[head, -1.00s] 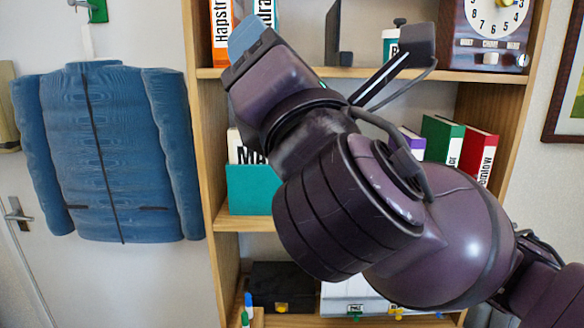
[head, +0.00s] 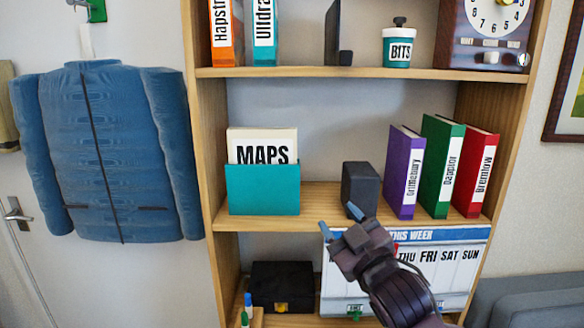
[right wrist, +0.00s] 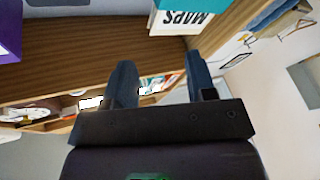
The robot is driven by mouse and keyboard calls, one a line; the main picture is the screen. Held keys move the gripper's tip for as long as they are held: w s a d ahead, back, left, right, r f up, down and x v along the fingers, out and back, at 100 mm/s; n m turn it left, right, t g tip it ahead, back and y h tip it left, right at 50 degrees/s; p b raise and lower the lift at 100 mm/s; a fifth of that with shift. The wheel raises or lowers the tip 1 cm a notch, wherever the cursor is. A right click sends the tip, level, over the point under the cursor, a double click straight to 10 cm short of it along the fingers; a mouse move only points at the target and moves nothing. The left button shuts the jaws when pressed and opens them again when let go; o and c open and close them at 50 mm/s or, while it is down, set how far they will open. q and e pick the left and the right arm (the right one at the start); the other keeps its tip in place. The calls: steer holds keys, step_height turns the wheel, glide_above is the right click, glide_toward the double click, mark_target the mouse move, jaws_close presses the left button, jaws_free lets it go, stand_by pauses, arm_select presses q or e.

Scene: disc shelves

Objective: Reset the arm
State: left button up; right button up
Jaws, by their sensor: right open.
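My right gripper (head: 339,221) is in the head view, low in front of the shelf unit, near the edge of the middle shelf. Its two blue-tipped fingers are apart with nothing between them. In the right wrist view the fingers (right wrist: 158,85) are also spread and empty. My right arm comes up from the bottom right and covers part of the weekly planner board (head: 452,262). My left gripper is not in view.
The middle shelf (head: 320,193) holds a teal MAPS holder (head: 262,190), a dark block (head: 360,187) and purple (head: 404,172), green (head: 440,166) and red (head: 474,172) binders. A black box (head: 283,287) stands below. A blue jacket (head: 110,150) hangs at left.

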steer(key=s+d+f+m+g+h, duration=0.25)
steer(key=s+d+f, duration=0.25)
steer(key=f, duration=0.6)
steer(key=s+d+f+m+g+h, duration=0.15)
steer(key=s+d+f+m, duration=0.35)
steer(key=f, duration=0.6)
steer(key=s+d+f+m+g+h, duration=0.1)
steer(key=s+d+f+h, duration=0.25)
steer(key=d+f, duration=0.45)
steer(key=s+f, duration=0.3)
steer(key=s, duration=0.1)
steer(key=s+f+m+g, duration=0.1)
steer(key=s+f, duration=0.2)
steer(key=s+d+f+g+h, duration=0.1)
steer(key=s+f, duration=0.3)
steer(key=shift+s, duration=0.35)
